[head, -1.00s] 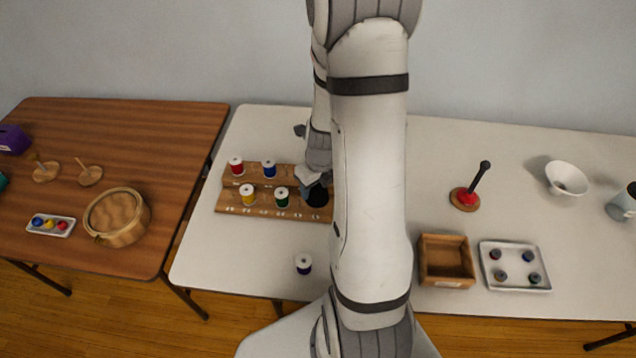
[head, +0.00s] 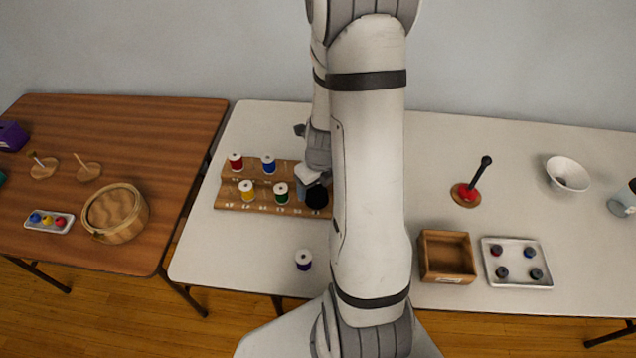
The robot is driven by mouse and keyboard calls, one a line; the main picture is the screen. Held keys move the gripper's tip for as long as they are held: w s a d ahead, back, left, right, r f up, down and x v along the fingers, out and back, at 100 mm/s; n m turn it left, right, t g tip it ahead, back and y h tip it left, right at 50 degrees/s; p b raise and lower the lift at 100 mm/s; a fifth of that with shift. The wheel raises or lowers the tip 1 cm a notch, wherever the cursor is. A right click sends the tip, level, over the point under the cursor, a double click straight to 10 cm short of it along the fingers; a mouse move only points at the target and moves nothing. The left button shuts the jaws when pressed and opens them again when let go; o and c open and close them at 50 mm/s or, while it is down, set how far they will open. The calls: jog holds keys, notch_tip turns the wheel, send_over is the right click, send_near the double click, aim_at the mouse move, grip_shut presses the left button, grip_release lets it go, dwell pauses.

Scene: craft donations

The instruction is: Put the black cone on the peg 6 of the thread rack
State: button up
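The wooden thread rack (head: 227,201) lies on the left part of the white table. Red and blue spools stand in its back row, yellow and green spools in its front row. The black cone (head: 317,197) is over the front row, to the right of the green spool (head: 281,191). My gripper (head: 313,184) is at the cone and appears shut on it; my arm and wrist hide most of the fingers. I cannot tell whether the cone touches a peg. The rack's right end is hidden behind my arm.
A dark purple spool (head: 303,260) stands at the table's front edge. A brown table (head: 150,130) stands left.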

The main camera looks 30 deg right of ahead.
jog(key=shift+o, duration=0.5)
notch_tip(320, 180, up, 8)
jog(key=s+p, duration=0.1)
jog(key=shift+f, duration=0.15)
jog(key=shift+d, duration=0.1)
jog(key=s+a+r+n, duration=0.4)
jog(key=r+n, duration=0.1)
jog(key=n, duration=0.6)
jog(key=s+a+r+n, duration=0.3)
jog(key=r+n, duration=0.3)
jog(key=n, duration=0.5)
jog(key=s+a+r+n+t, duration=0.1)
jog(key=s+a+r+n, duration=0.3)
jog(key=n, duration=0.7)
jog(key=shift+s+a+r+n, duration=0.3)
jog(key=shift+s+r+n, duration=0.15)
jog(key=shift+r, duration=0.65)
